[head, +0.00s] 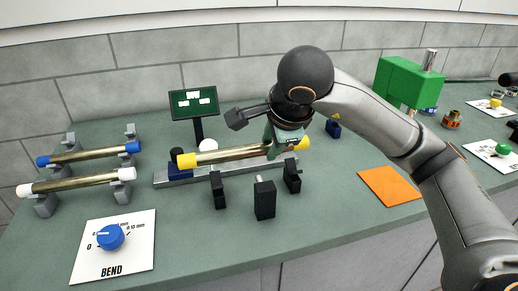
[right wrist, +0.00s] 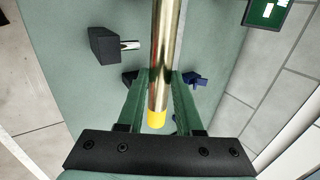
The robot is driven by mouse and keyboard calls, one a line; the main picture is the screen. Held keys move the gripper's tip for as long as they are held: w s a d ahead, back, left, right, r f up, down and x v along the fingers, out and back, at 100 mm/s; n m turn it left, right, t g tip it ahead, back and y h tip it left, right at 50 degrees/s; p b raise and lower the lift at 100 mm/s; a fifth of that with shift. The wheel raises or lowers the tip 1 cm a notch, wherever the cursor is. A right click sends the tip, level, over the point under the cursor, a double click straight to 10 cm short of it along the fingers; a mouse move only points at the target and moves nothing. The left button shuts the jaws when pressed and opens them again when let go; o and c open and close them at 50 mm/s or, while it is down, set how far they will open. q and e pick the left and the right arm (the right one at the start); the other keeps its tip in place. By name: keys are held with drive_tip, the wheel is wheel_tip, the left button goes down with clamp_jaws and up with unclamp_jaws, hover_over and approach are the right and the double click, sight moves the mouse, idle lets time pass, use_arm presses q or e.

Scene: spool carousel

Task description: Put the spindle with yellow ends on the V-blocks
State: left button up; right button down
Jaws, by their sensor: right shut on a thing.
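The spindle with yellow ends (head: 232,155) is a brass rod lying nearly level across the middle of the head view. My right gripper (head: 277,143) is shut on it near its right yellow end; in the right wrist view the rod (right wrist: 161,55) lies between the green fingers (right wrist: 160,82). Two black V-blocks, the left one (head: 219,191) and the right one (head: 292,177), stand on the bench in front of and below the spindle. I cannot tell the exact height gap. My left gripper is out of view.
A black block with a silver pin (head: 264,199) stands between and in front of the V-blocks. A grey rail (head: 168,183) lies behind. Blue-ended (head: 90,154) and white-ended (head: 78,184) spindles rest on grey supports at left. A BEND dial card (head: 135,258) and orange mat (head: 390,186) lie nearby.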

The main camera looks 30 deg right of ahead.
drive_tip(key=d+f, duration=0.1)
drive_tip(key=w+d+f, duration=0.1)
drive_tip(key=w+f, duration=0.1)
drive_tip(key=shift+d+f, duration=0.3)
drive_tip(key=shift+d, duration=0.1)
drive_tip(key=f, duration=0.3)
drive_tip(key=shift+w+d, duration=0.1)
drive_tip(key=shift+d, duration=0.2)
drive_tip(key=shift+f, duration=0.45)
drive_tip(key=shift+f+b, duration=0.1)
drive_tip(key=shift+b, duration=0.25)
drive_tip(key=c, duration=0.6)
unclamp_jaws()
drive_tip(key=shift+f, duration=0.15)
drive_tip(key=shift+s+a+r, duration=0.1)
drive_tip(key=shift+s+r, duration=0.1)
drive_tip(key=shift+r, duration=0.15)
drive_tip(key=p+v, duration=0.1)
drive_tip(key=v, duration=1)
drive_tip(key=shift+s+r, duration=0.15)
drive_tip(key=shift+r, duration=0.05)
